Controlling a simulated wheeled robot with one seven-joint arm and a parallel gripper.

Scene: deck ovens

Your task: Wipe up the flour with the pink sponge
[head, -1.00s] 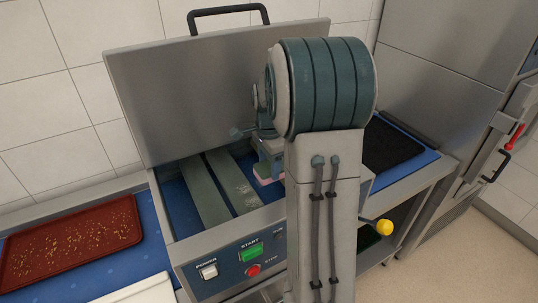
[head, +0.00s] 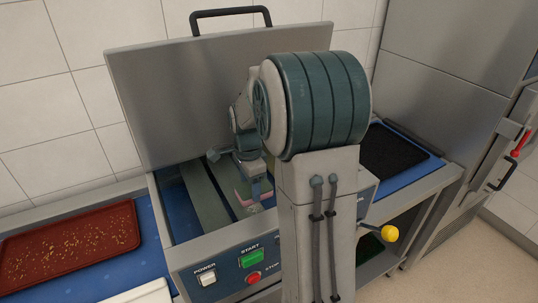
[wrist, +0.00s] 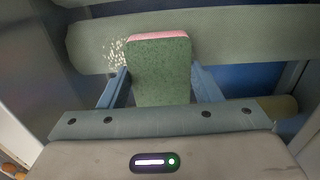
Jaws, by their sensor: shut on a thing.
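The pink sponge (wrist: 158,70), with a green scouring face, is held between the two blue fingers of my gripper (wrist: 160,86). In the head view, a pink part of the sponge (head: 241,197) shows beside my gripper (head: 252,190), low over the right-hand grey-green strip in the open machine. The flour (wrist: 117,52) is a patch of white specks on a strip (wrist: 230,32), just left of the sponge in the wrist view. My arm and gripper hide the flour in the head view. I cannot tell whether the sponge touches the strip.
The machine's steel lid (head: 190,95) stands raised behind the strips. Its front panel (head: 228,270) has several controls. A red tray with crumbs (head: 70,243) lies at the left. A black mat (head: 392,150) lies on a blue surface at the right.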

